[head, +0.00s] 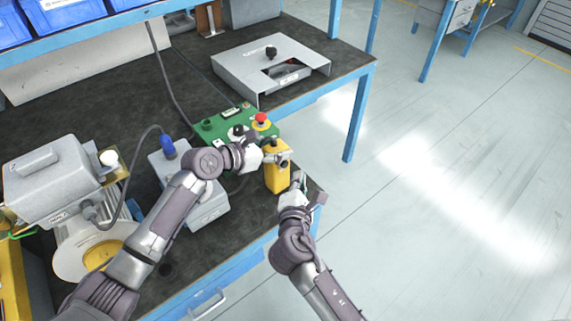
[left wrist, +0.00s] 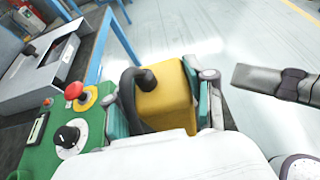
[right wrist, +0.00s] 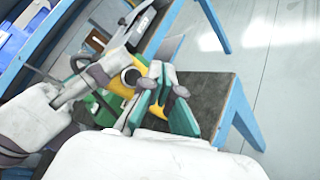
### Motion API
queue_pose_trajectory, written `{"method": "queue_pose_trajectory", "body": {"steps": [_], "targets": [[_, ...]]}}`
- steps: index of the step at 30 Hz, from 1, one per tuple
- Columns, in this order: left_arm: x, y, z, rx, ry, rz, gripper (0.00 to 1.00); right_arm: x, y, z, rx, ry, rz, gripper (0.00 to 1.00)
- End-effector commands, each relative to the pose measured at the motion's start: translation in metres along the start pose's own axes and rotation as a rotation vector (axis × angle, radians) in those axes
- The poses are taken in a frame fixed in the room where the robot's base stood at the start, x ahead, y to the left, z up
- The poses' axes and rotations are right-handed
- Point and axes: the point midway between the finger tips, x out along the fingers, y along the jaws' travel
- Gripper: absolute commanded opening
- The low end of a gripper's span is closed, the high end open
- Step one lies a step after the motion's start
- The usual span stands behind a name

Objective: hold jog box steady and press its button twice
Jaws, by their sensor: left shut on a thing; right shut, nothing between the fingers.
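The yellow jog box (head: 277,180) is upright near the front right corner of the bench. My left gripper (head: 271,157) is shut on its upper part; in the left wrist view the teal finger pads sit on either side of the jog box (left wrist: 168,106). A dark round knob-like part, which looks like its button (left wrist: 146,80), stands out from the box. My right gripper (head: 299,180) is shut and empty, just right of the box; its fingers (right wrist: 160,80) show close beside the box (right wrist: 122,88) in the right wrist view. I cannot tell whether the box touches the bench.
A green control panel (head: 213,131) with a red mushroom button (head: 261,119) lies just behind the jog box. A grey metal housing (head: 230,66) stands at the back, and a grey motor unit (head: 50,182) at the left. Open floor lies right of the bench.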

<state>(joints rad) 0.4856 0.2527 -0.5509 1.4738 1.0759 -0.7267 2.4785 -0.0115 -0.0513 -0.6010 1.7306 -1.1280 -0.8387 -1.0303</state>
Motion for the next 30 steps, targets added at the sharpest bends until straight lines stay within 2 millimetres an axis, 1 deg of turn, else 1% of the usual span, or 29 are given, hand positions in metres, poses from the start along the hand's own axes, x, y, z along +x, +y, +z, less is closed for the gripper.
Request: {"method": "queue_pose_trajectory", "body": {"steps": [4, 9, 30], "targets": [[0.000, 0.000, 0.000, 0.000, 0.000, 0.000, 0.05, -0.011, -0.009, 0.008, -0.001, 0.001, -0.001, 0.00], [0.000, 0.000, 0.000, 0.000, 0.000, 0.000, 0.05, -0.020, -0.014, 0.014, -0.001, 0.001, 0.000, 0.00], [0.000, 0.000, 0.000, 0.000, 0.000, 0.000, 0.05, -0.021, -0.015, 0.015, 0.000, 0.000, 0.000, 0.00]]}}
